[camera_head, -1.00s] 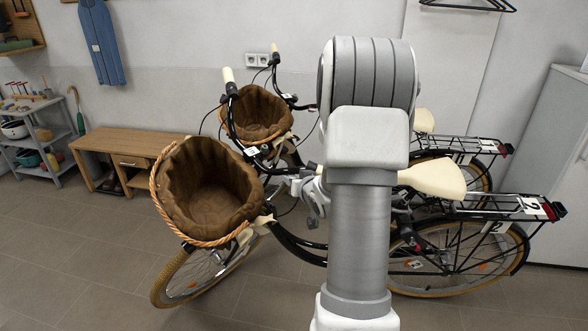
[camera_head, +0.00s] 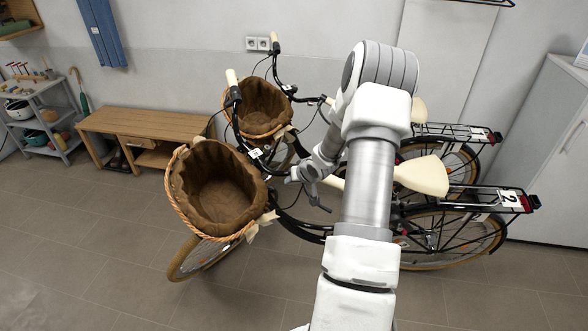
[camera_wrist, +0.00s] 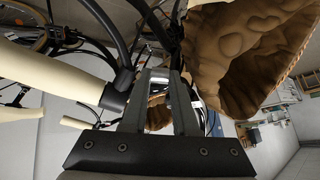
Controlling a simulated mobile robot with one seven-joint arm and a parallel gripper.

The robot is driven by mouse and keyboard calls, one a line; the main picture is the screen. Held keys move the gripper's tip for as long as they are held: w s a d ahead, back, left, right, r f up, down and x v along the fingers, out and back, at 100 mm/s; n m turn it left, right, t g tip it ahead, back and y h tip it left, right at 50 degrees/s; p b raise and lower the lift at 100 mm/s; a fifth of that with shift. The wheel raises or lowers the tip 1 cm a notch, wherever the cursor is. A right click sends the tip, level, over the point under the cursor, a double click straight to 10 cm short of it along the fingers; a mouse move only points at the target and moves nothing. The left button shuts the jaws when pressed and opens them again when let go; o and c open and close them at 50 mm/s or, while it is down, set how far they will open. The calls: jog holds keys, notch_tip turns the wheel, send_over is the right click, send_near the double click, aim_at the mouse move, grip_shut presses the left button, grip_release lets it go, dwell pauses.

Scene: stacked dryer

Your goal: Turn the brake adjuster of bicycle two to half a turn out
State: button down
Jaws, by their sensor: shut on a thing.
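Bicycle two, the nearer one, has a "2" plate (camera_head: 511,199) on its rear rack. Its brown-lined basket (camera_head: 215,190) is at the front, with one cream grip (camera_head: 231,77) up at the left. My gripper (camera_head: 293,179) is at its handlebar, right of the basket. In the wrist view a cream grip (camera_wrist: 55,80) with a black collar lies left of my gripper (camera_wrist: 160,76). The fingers are closed on a small part at the brake lever, taken to be the brake adjuster. The part is mostly hidden between the fingers, and its turn cannot be read.
A second bicycle with a basket (camera_head: 258,107) stands close behind. Black cables and bars run close around the fingers. A wooden bench (camera_head: 150,122) and a grey shelf cart (camera_head: 42,120) are at left, a grey cabinet (camera_head: 550,150) at right. The front floor is clear.

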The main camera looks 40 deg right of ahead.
jog(key=shift+w+d+r+g+y+p, duration=0.1)
jog(key=shift+g+y+p, duration=0.1)
jog(key=shift+g+p, duration=0.5)
jog(key=shift+w+d+r+g+y+p, duration=0.1)
jog(key=shift+g+y+p, duration=0.15)
jog(key=shift+p, duration=0.85)
jog(key=shift+a, duration=0.1)
jog(key=c, duration=0.7)
grip_release()
jog(key=shift+f, duration=0.1)
jog(key=v, duration=1.7)
jog(key=shift+r, duration=0.3)
